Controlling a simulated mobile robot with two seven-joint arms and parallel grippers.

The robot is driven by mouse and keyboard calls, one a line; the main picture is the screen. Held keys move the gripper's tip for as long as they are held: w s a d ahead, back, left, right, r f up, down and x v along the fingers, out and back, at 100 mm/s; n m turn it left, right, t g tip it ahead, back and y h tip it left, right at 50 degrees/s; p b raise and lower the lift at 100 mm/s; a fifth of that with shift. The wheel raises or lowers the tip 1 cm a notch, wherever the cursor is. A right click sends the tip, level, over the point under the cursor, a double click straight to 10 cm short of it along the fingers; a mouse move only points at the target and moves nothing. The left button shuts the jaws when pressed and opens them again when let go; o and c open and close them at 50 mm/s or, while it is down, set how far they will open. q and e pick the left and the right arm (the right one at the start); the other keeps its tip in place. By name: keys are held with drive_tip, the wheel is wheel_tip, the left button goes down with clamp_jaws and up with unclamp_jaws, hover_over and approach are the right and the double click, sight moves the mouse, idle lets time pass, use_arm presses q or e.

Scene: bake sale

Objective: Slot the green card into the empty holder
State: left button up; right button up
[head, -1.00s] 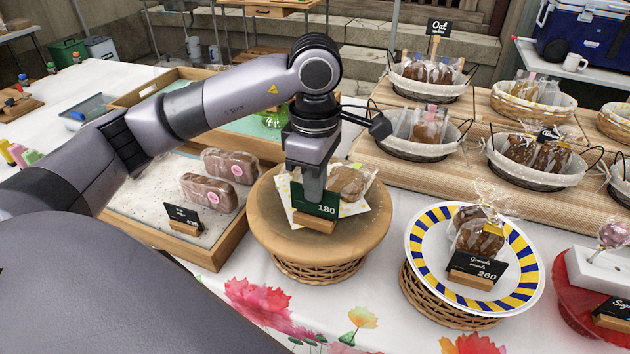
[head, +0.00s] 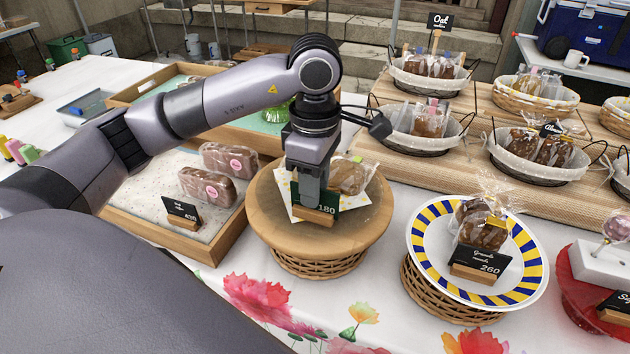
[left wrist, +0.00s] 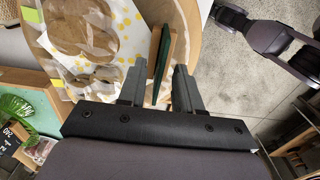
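The green card (head: 328,201), marked 180, stands upright in a small wooden holder (head: 315,217) on the round wooden stand (head: 268,232). My left gripper (head: 307,200) is low over the holder, and its near finger covers the card's left part in the head view. In the left wrist view my left gripper (left wrist: 158,80) is open, with one finger on each side of the green card (left wrist: 165,58) and a gap to each. The wooden holder (left wrist: 154,45) shows beside the card there. My right gripper is not seen.
A wrapped baked good (head: 348,176) lies behind the card on a dotted paper. A striped plate (head: 424,243) with a black price card (head: 483,262) stands to the right. A wooden tray (head: 222,243) with wrapped loaves is to the left. Baskets (head: 430,146) stand behind.

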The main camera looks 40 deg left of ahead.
use_arm(q)
drive_tip(key=shift+r, duration=0.1)
wheel_tip(320, 180, up, 7)
drive_tip(key=shift+p, duration=0.3)
idle(0.6)
